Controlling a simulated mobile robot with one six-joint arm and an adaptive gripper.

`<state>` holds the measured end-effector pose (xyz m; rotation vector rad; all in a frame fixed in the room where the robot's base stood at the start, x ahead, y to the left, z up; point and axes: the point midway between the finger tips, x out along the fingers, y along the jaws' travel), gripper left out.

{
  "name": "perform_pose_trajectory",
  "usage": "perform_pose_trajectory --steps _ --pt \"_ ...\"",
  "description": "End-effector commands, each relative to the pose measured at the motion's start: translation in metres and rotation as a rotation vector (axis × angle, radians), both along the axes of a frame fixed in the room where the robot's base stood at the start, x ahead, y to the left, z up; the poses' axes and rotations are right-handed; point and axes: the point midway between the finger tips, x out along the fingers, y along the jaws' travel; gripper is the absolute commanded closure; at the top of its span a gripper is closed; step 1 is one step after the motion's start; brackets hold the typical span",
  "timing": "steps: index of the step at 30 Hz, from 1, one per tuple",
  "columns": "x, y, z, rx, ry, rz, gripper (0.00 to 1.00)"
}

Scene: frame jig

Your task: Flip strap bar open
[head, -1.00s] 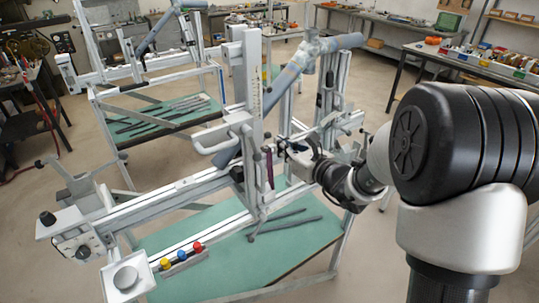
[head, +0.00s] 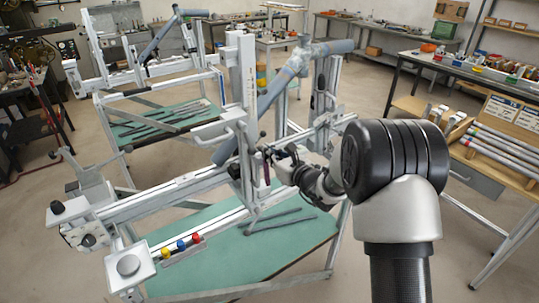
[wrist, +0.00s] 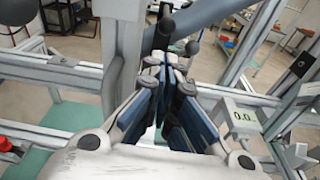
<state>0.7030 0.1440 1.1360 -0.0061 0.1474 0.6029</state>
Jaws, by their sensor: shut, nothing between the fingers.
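The frame jig (head: 180,195) stands in the middle of the head view, with a sloping blue-grey tube (head: 275,95) held beside its upright post. My gripper (head: 268,154) is at the right side of that post, beside a thin dark upright bar (head: 266,174). In the wrist view my gripper's blue-padded fingers (wrist: 168,72) are shut with nothing between them. I cannot tell which part is the strap bar, nor whether the fingers touch anything.
Rails and posts surround the gripper closely. A green lower shelf (head: 255,250) carries dark bars. A bench (head: 460,70) stands at the right, with open floor between.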

Motion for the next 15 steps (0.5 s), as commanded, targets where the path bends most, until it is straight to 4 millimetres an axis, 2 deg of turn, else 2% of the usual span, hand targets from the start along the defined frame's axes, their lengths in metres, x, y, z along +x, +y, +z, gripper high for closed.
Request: perform_pose_trajectory --steps 3,9,15 --pt "0.019 0.015 -0.005 0.000 -0.001 0.003 1.00" --pt "0.044 0.031 -0.009 -0.001 0.000 0.002 1.00" --pt "0.055 0.039 -0.010 0.001 0.001 0.001 1.00"
